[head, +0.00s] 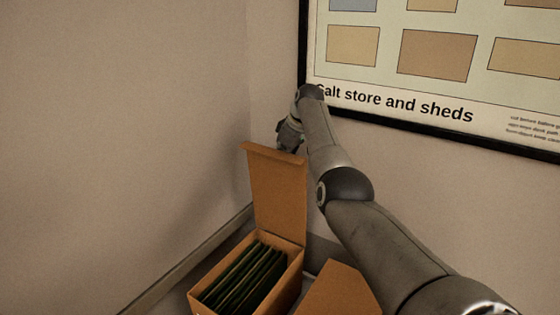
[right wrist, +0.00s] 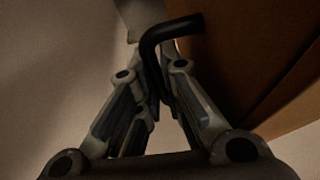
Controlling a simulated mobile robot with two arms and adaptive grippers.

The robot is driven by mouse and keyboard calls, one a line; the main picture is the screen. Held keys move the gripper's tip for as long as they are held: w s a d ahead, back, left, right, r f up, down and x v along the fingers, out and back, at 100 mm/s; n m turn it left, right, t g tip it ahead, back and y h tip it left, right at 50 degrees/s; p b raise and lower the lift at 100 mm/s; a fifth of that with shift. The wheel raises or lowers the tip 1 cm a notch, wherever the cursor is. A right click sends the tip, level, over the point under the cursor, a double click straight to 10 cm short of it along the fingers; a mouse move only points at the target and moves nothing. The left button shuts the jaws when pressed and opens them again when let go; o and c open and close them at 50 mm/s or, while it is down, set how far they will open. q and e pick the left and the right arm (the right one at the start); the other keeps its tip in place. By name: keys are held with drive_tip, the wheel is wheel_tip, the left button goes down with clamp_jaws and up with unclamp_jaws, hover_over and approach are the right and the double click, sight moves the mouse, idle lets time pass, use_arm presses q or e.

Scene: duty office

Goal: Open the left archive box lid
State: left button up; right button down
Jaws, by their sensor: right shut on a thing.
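The left archive box (head: 290,285) is orange-brown cardboard and holds a row of dark green folders (head: 243,276). Its lid (head: 277,190) stands upright at the back of the box, so the box is open. My right gripper (head: 289,138) is beside the lid's top right corner, partly hidden by the lid and my arm. In the right wrist view my right gripper (right wrist: 156,85) is shut on a black bent handle (right wrist: 152,50), with the brown cardboard (right wrist: 245,55) close on the right. My left gripper is not in view.
A second brown box (head: 340,292) stands to the right with its top closed, partly cut off by the frame. Walls meet in a corner behind the boxes. A framed poster (head: 430,70) hangs on the back wall above my right arm.

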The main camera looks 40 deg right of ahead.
drive_tip(key=shift+f, duration=0.1)
drive_tip(key=c, duration=1.8)
unclamp_jaws()
drive_tip(key=shift+c, duration=0.2)
drive_tip(key=v, duration=1.2)
drive_tip(key=shift+w, duration=0.1)
